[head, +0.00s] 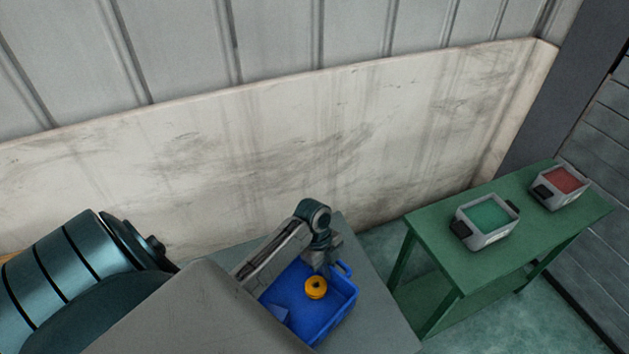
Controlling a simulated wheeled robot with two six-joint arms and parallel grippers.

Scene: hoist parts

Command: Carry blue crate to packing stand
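The blue crate (337,311) sits on a grey tabletop (381,323) at the bottom middle of the head view. My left gripper (331,268) points down at the crate's far rim, close to that handle. Its fingertips are too small and dark to tell whether they grip the rim. The near left part of the crate is hidden. My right gripper is out of view. Nothing visibly labels a packing stand.
A green table (436,228) stands to the right, with a gap of floor before it. It carries a grey bin with a green inside (487,235) and a grey bin with a red inside (559,204). A teal drum (58,272) lies at left. A wall runs behind.

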